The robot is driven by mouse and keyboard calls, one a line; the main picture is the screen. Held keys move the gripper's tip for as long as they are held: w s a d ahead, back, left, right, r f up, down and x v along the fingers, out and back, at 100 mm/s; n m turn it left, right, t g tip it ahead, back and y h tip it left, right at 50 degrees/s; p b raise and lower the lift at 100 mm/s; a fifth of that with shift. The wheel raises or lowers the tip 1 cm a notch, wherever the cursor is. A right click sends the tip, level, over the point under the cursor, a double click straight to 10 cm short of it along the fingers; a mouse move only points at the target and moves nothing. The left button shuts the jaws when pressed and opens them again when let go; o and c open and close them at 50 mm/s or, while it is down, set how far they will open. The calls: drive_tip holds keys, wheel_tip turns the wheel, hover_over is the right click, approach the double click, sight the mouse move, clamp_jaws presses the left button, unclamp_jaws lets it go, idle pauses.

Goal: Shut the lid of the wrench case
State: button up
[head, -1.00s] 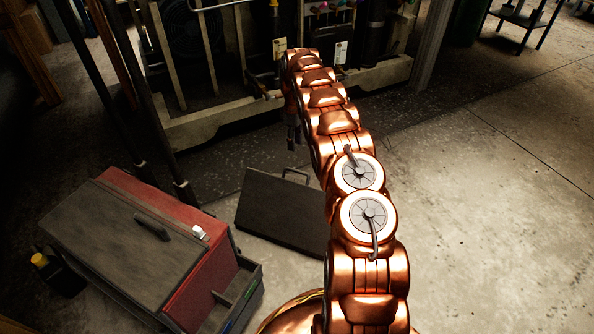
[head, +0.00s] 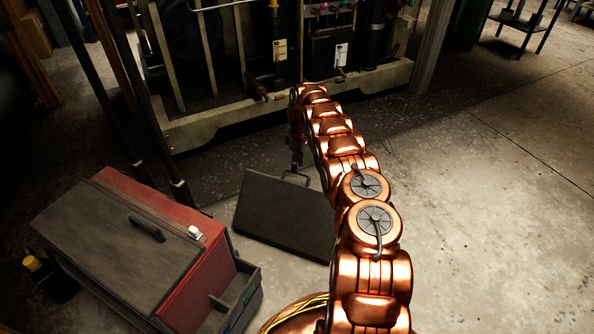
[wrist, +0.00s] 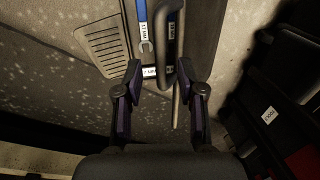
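The wrench case (head: 283,218) shows in the head view as a dark flat panel on the floor, right of the red toolbox. Its handle (head: 294,178) stands out at the far edge. My gripper (head: 296,152) points down just beyond that handle, partly hidden by my arm. In the wrist view, my gripper (wrist: 167,84) is open, its two fingers well apart. The dark handle (wrist: 163,60) reaches between the fingertips; I cannot tell whether they touch it. A blue wrench (wrist: 142,22) with a size label lies beside it. How far the lid is raised is unclear.
A red toolbox (head: 205,268) with a grey lid stands close at the left of the case. A yellow-capped bottle (head: 33,264) is beside it. The compressor frame (head: 220,125) blocks the back. Concrete floor (head: 480,230) is free on the right.

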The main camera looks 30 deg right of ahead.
drive_tip(key=shift+s+a+f, duration=0.15)
drive_tip(key=shift+f, duration=0.75)
clamp_jaws()
